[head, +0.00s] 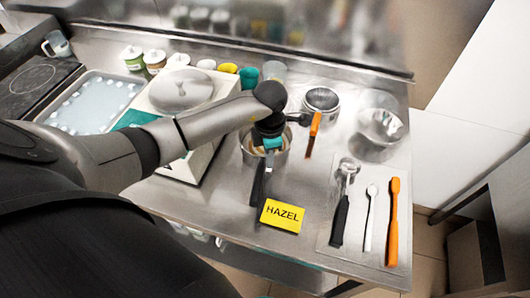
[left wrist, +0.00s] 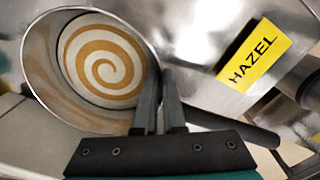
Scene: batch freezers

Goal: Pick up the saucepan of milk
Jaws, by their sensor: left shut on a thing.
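A steel saucepan (head: 246,157) stands at the middle of the counter, partly hidden behind my left gripper (head: 268,163). In the left wrist view the saucepan (left wrist: 40,75) holds pale liquid with a tan spiral (left wrist: 104,60) on it. Its dark handle (head: 258,188) points towards the front edge in the head view. The left gripper is shut on this handle close to the rim; its fingers (left wrist: 160,90) show beside the pan in the left wrist view. I cannot tell whether the pan's base touches the counter. My right gripper is not in view.
A yellow HAZEL card (head: 282,215) lies right of the handle. A mat (head: 352,242) with utensils lies right. A white machine (head: 160,103) stands close left.

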